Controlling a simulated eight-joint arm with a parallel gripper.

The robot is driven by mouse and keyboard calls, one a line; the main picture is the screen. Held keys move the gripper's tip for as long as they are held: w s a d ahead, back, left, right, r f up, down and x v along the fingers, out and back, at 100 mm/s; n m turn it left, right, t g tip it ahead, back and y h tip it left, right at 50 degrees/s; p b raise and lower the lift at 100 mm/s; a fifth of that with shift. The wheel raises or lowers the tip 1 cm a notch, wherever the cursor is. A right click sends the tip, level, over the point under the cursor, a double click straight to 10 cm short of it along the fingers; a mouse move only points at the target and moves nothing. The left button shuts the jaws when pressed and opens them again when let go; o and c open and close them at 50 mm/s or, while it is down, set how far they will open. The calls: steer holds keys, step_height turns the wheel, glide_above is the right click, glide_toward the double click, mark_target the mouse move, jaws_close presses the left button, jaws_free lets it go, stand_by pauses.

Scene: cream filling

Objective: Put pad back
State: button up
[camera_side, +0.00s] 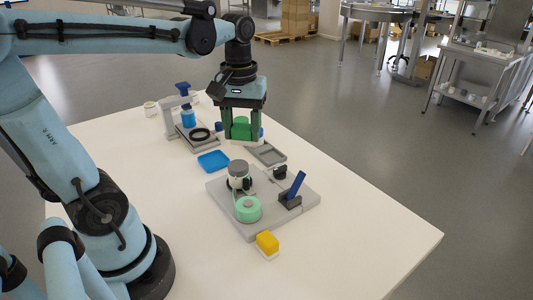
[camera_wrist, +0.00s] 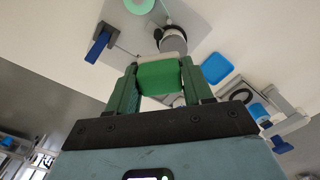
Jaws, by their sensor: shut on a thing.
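My gripper (camera_side: 241,134) points down above the far part of the white table, with its dark green fingers shut on a bright green block, which I take to be the pad (camera_side: 241,127). In the wrist view the pad (camera_wrist: 158,76) sits between the two fingers (camera_wrist: 158,82), with a pale strip along its far edge. An empty grey tray (camera_side: 268,154) lies on the table just right of and below the gripper in the side view. Whether the pad's underside is clear of the table is hard to tell.
A grey base plate (camera_side: 255,225) carries a mint-green disc (camera_side: 248,209), a grey-topped cylinder (camera_side: 238,170) and a blue lever (camera_side: 297,184). A blue tray (camera_side: 213,161), a yellow block (camera_side: 267,242) and a grey stand with a blue bottle (camera_side: 188,118) are nearby. The table's right side is clear.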

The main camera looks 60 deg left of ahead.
steer(key=s+d+f+m, duration=0.3)
steer(key=d+m, duration=0.2)
steer(key=d, duration=0.7)
steer(key=s+d+f+m, duration=0.2)
steer(key=d+f+m, duration=0.15)
steer(key=d, duration=0.85)
glide_above(301, 236)
steer(key=shift+m, duration=0.25)
step_height(301, 236, down, 6)
steer(key=shift+r, duration=0.1)
steer(key=shift+f, duration=2.1)
steer(key=shift+f, duration=0.1)
steer(key=o, duration=0.8)
